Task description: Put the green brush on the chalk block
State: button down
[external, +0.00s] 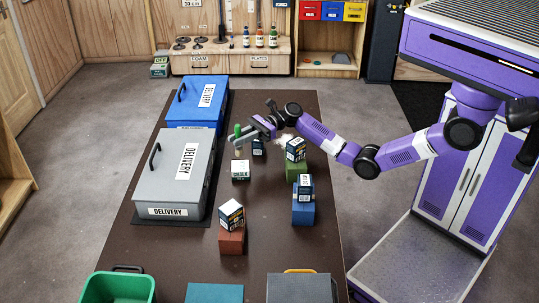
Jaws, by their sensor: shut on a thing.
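The green brush (237,131) is upright in my gripper (243,138), with its green part up and a paler part below. My gripper reaches in from the right and is shut on the brush. The chalk block (240,174), a small pale block with a CHALK label, sits on the dark table just below and in front of the brush in the picture. The brush appears apart from the block, but its exact height above it is hard to tell.
A grey DELIVERY case (172,190) and a blue case (197,100) stand left on the table (190,250). Boxes sit on a green block (297,172), a blue block (303,213) and a red block (231,242). A green bin (117,287) is at front left.

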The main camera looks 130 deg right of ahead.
aim_at(239, 149)
jog(key=shift+f+b, duration=0.45)
jog(key=shift+f, duration=1.9)
jog(key=shift+f, duration=0.15)
jog(key=c, duration=1.3)
grip_release()
jog(key=shift+r, duration=0.2)
jog(key=s, duration=0.4)
jog(key=s+p, duration=0.1)
jog(key=s, duration=0.3)
jog(key=s+a, duration=0.1)
jog(key=s, duration=0.3)
